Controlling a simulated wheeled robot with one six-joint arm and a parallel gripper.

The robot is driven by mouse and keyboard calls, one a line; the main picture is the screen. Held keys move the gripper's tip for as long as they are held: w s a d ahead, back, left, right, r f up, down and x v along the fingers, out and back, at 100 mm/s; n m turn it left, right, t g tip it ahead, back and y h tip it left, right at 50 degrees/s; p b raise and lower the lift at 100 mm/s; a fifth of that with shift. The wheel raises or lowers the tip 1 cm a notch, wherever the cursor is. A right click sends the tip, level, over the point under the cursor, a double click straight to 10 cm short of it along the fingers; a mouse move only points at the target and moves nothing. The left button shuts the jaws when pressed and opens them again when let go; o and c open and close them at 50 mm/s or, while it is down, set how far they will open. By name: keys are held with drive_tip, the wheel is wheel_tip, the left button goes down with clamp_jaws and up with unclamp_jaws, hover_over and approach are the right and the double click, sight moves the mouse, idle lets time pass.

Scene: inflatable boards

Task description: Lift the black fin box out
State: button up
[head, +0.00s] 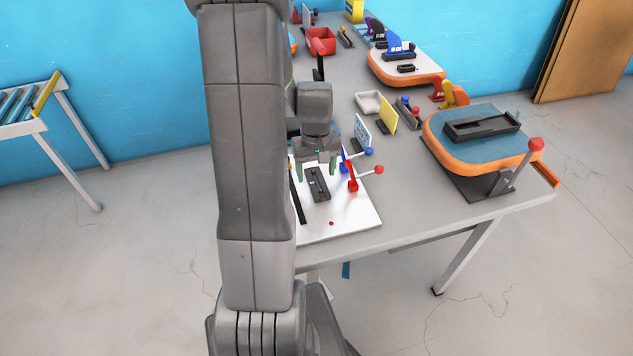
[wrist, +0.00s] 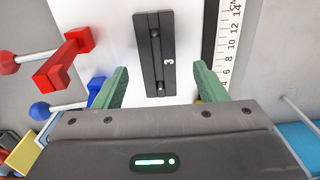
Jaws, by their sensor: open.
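A long black fin box (head: 318,184) lies on a white board on the table. In the wrist view the black fin box (wrist: 154,52) shows a slot along its length, a round fitting at each end and a white "3". My gripper (head: 330,163) is above the board, close to the far end of the box. In the wrist view the green fingers of my gripper (wrist: 160,85) are apart, one to each side of the box's near end, with nothing between them touching visibly. My arm hides the left part of the board in the head view.
A red clamp (head: 352,178) with a ball-ended lever and a blue-knobbed lever (head: 369,152) stand right of the box. An orange-edged board (head: 435,148) holds another black box.

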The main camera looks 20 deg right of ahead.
sight(317, 183)
drive_tip(key=shift+d+f, duration=0.15)
drive_tip(key=shift+f, duration=1.4)
drive_tip(key=c, duration=1.1)
drive_tip(key=shift+r, duration=0.15)
